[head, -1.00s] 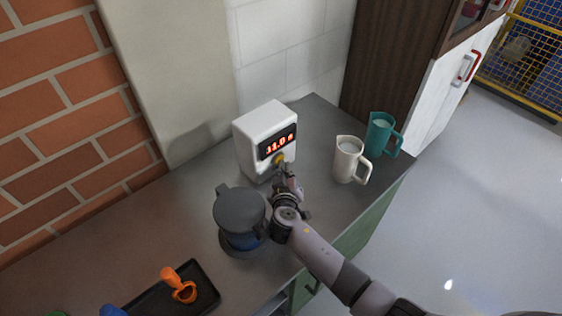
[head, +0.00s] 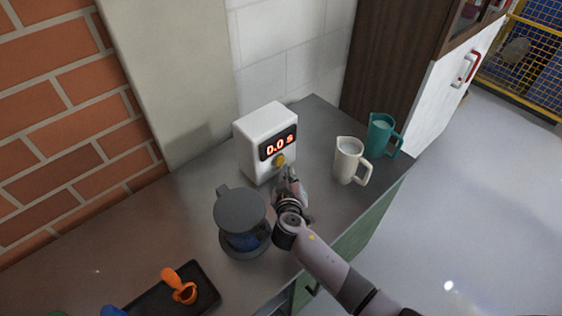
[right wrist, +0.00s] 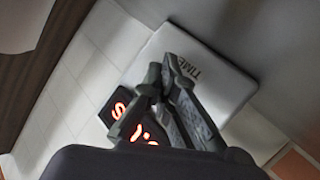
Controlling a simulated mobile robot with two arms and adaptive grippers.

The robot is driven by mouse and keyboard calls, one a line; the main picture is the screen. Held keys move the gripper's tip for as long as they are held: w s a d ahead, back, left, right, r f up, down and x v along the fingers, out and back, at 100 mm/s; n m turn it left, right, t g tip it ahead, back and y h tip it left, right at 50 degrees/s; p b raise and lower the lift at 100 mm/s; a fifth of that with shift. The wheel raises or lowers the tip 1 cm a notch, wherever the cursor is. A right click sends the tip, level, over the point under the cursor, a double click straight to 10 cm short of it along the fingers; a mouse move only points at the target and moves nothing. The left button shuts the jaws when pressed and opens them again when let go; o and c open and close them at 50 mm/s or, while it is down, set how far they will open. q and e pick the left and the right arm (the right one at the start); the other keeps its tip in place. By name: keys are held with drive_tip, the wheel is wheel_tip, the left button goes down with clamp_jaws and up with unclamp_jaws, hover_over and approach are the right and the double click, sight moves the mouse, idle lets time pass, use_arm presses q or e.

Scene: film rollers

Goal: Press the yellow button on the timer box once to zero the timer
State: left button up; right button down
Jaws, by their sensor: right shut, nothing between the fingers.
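The white timer box (head: 262,150) stands on the grey counter near the back wall. Its dark display (head: 278,147) reads 0.0 s in glowing red. The yellow button (head: 279,160) is below the display on the front face. My right gripper (head: 285,172) is shut and empty, its tips just in front of and below the button; whether they touch it I cannot tell. In the right wrist view the shut fingers (right wrist: 165,85) overlap the timer box (right wrist: 205,75), whose top bears the word TIME, partly covered, and the button is hidden. My left gripper is not in view.
A dark-lidded jar with blue contents (head: 242,220) stands left of my right gripper. A cream jug (head: 348,160) and a teal jug (head: 380,136) stand to the right. A black tray (head: 205,288) with an orange scoop (head: 180,286) is at the front left.

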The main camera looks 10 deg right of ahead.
drive_tip(key=shift+s+d+p, duration=0.2)
drive_tip(key=shift+s+d, duration=0.55)
drive_tip(key=shift+s, duration=0.3)
drive_tip(key=shift+s+d+p, duration=0.2)
drive_tip(key=shift+s+d, duration=0.5)
drive_tip(key=shift+s, duration=0.35)
